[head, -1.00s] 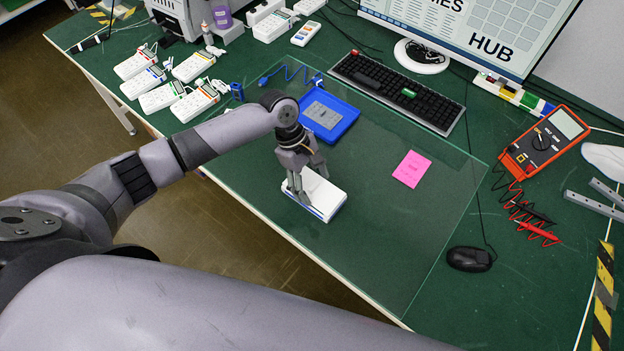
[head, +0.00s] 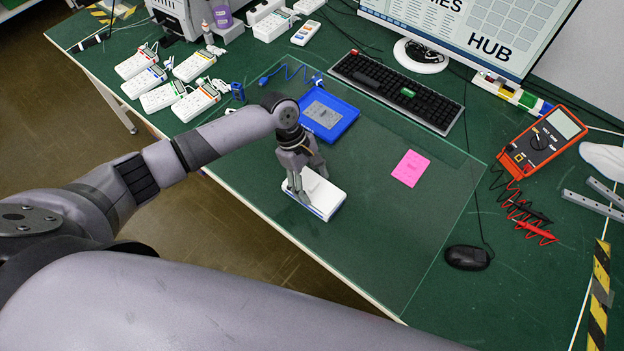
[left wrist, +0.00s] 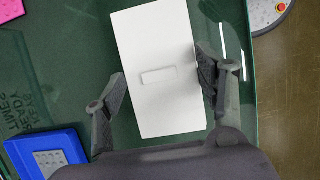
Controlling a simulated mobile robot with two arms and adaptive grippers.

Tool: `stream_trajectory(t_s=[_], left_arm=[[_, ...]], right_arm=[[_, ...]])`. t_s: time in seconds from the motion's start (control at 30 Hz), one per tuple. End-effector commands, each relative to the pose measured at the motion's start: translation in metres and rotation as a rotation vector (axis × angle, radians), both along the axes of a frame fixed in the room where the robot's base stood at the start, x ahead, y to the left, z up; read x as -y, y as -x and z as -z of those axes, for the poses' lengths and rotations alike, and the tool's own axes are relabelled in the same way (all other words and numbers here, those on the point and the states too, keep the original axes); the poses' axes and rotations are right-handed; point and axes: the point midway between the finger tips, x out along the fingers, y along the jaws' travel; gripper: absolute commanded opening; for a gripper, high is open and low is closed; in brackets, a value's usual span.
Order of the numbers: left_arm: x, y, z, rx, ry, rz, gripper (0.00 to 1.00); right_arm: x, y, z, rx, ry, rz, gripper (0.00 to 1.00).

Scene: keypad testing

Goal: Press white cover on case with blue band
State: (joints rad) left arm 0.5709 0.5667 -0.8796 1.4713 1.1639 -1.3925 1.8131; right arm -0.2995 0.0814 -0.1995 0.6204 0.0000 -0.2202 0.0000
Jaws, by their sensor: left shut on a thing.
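The white cover (head: 320,190) lies flat, face up, on top of the case with the blue band (head: 329,217), near the front edge of the glass mat. A thin blue line shows along the case's side. In the left wrist view the white cover (left wrist: 160,110) fills the space between my fingers and has a small raised rectangle in its middle. My left gripper (head: 298,190) points down over the left part of the cover, its fingers on either side, shut on it. Whether any gap remains between cover and case cannot be told. My right gripper is out of view.
A blue tray (head: 350,118) with a grey keypad plate lies just behind. A pink note (head: 410,168), a keyboard (head: 398,92), a mouse (head: 467,257) and an orange multimeter (head: 543,140) lie to the right. Several white keypad units stand at back left. The mat's middle is clear.

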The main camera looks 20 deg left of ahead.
Motion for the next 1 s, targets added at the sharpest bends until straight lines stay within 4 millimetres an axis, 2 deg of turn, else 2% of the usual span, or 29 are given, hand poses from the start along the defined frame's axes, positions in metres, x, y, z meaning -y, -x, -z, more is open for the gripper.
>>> stream_trajectory(t_s=[0.73, 0.77, 1.0], left_arm=[[0.0002, 0.0002, 0.0040, -0.001, 0.001, -0.001, 0.41], [0.0002, 0.0002, 0.0040, -0.001, 0.001, -0.001, 0.66], [0.0000, 0.0001, 0.0039, 0.000, 0.000, -0.001, 0.81]], right_arm=[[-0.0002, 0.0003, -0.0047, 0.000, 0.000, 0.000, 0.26], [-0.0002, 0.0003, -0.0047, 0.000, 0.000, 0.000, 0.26], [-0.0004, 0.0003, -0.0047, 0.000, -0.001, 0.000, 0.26]])
